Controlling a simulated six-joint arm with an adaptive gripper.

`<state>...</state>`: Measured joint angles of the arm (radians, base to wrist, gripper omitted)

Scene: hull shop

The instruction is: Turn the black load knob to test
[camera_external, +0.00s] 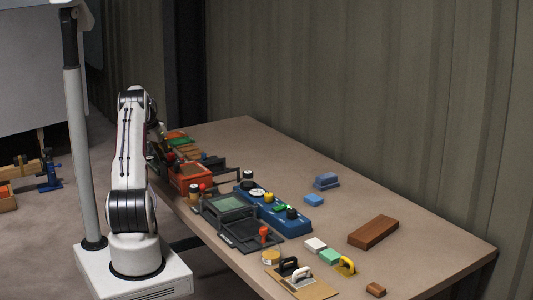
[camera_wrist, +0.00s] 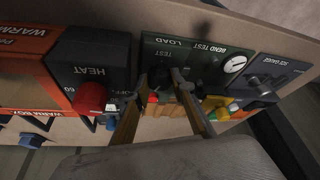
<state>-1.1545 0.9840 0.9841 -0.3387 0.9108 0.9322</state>
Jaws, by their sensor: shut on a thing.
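The dark green bend test panel (camera_wrist: 210,55) is in the upper middle of the wrist view, with the words LOAD and TEST on it. My gripper (camera_wrist: 160,82) reaches onto this panel below the word LOAD. Its two fingers are shut on the black load knob (camera_wrist: 159,76), one finger on each side. The fingers hide part of the knob, and I cannot read which way it points. In the external view my arm bends over the far left end of the table, and the gripper is mostly hidden behind it.
A black heat panel with a red knob (camera_wrist: 91,97) is close on the left in the wrist view. A white dial (camera_wrist: 234,64) and a size gauge box (camera_wrist: 275,75) are on the right. In the external view, a blue base (camera_external: 298,224) and a brown block (camera_external: 373,232) are farther along the table.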

